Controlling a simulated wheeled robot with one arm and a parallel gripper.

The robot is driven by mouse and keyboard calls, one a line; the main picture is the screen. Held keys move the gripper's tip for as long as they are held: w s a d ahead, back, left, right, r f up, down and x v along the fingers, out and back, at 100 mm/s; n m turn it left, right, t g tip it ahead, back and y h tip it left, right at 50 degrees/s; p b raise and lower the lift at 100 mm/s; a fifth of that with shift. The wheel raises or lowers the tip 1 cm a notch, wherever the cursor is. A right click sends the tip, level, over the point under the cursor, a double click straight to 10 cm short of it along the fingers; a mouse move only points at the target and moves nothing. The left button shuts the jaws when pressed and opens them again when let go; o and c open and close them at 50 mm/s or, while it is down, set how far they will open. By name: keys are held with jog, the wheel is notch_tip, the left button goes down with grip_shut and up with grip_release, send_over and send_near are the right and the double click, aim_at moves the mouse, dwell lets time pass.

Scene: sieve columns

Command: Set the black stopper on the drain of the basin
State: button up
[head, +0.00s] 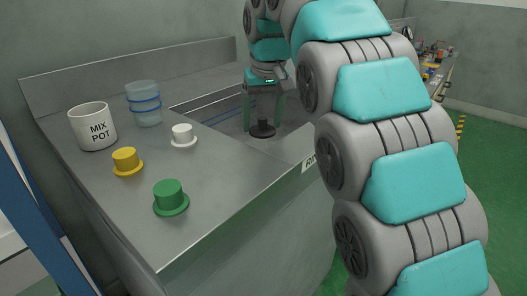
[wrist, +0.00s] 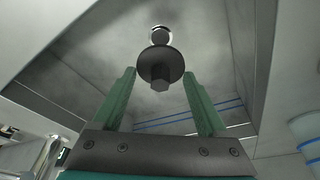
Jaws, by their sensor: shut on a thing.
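The black stopper (head: 262,129), a round flange with a small knob, is in the basin (head: 222,106) in the head view. In the wrist view the stopper (wrist: 160,66) lies between the fingertips of my gripper (wrist: 160,72), knob toward the camera. My gripper (head: 263,112) is above the basin in the head view, shut on the stopper. I cannot tell the height of the stopper above the basin floor.
A white stopper (head: 183,136), a yellow stopper (head: 126,161) and a green stopper (head: 171,197) stand on the steel counter (head: 220,205). A MIX POT mug (head: 92,127) and a clear blue-banded container (head: 145,104) stand behind. The basin walls (wrist: 250,50) surround my gripper.

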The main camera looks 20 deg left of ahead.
aim_at(263, 129)
notch_tip(263, 129, down, 3)
jog(key=shift+f, duration=2.45)
jog(key=shift+f, duration=0.1)
jog(key=o, duration=1.4)
jog(key=v, duration=1.1)
jog(key=shift+w, duration=0.15)
jog(key=shift+d+r, duration=0.15)
jog(key=shift+r, duration=0.45)
